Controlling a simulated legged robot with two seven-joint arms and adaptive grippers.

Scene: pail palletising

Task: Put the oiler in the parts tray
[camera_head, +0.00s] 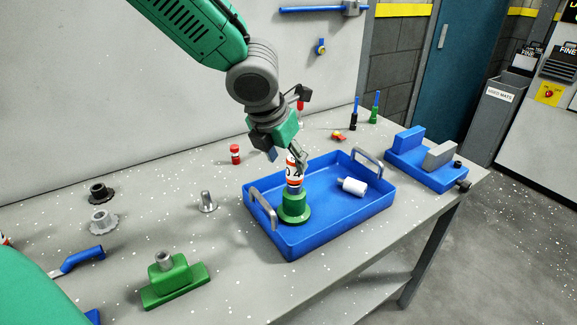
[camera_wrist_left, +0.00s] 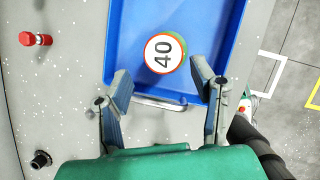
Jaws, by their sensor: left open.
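The oiler (camera_head: 294,208) looks like a green flared base with a narrow neck and a white-and-orange top. It stands upright in the blue parts tray (camera_head: 343,220), near the left handle. From above, its round top marked 40 shows in the left wrist view (camera_wrist_left: 164,52), over the tray floor (camera_wrist_left: 210,22). My left gripper (camera_head: 286,157) is just above the oiler's top, fingers apart. In the left wrist view the open fingers (camera_wrist_left: 162,84) lie to either side and nearer than the disc, with a gap visible. My right gripper is not in view.
A white cylinder (camera_head: 353,187) lies in the tray. A blue vise (camera_head: 424,160) stands right of it. A red-and-white small part (camera_head: 235,154), a grey stud (camera_head: 207,202), a green block fixture (camera_head: 174,283) and flanged parts (camera_head: 103,220) stand left. The bench between them is clear.

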